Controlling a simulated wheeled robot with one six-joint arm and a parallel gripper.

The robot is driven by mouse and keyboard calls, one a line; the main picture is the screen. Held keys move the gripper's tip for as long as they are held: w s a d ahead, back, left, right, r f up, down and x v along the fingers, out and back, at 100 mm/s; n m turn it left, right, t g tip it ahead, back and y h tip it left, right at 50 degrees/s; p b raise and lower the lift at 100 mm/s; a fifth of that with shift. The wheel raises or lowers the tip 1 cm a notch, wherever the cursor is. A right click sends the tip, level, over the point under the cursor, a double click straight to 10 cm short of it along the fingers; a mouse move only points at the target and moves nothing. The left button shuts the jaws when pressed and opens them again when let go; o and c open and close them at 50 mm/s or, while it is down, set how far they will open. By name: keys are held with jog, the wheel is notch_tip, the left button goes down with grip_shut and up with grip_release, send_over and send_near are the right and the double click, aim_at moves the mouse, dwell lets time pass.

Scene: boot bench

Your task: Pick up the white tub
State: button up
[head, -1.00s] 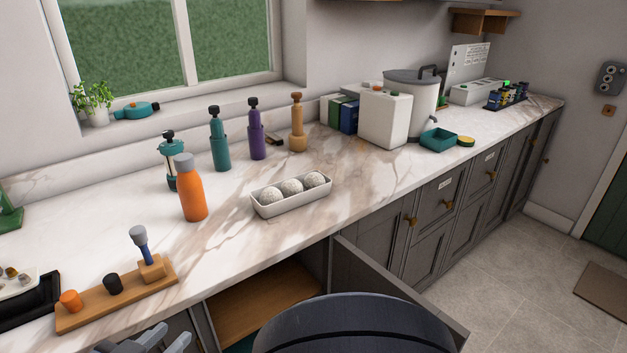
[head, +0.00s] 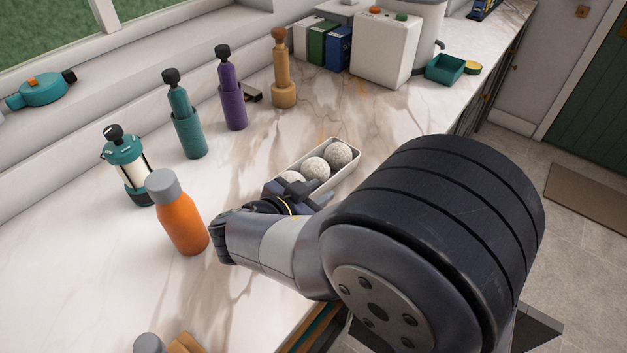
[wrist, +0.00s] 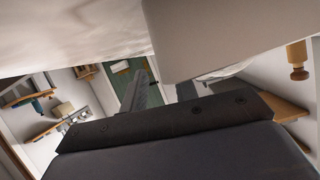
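The white tub (head: 347,177) is a low, long open container holding three pale speckled balls (head: 338,154). It stands upright on the marble counter, in the middle of the head view. My gripper (head: 300,193) is at its near left end, low over the counter, its dark fingers looking spread apart. The gripper and wrist hide that end of the tub. In the wrist view a large pale surface fills the upper right very close up, probably the tub's wall. I cannot tell whether the fingers touch it.
An orange bottle (head: 179,218) stands close to the left of my wrist. A lantern (head: 128,168), a teal bottle (head: 186,123), a purple bottle (head: 231,92) and a wooden mill (head: 283,74) stand behind. A white canister (head: 384,48) and teal tray (head: 443,70) are farther right. Counter between is clear.

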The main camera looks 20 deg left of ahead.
jog(key=shift+w+d+f, duration=0.1)
jog(key=shift+w, duration=0.2)
jog(key=shift+s, duration=0.1)
jog(key=shift+c, duration=0.5)
grip_shut()
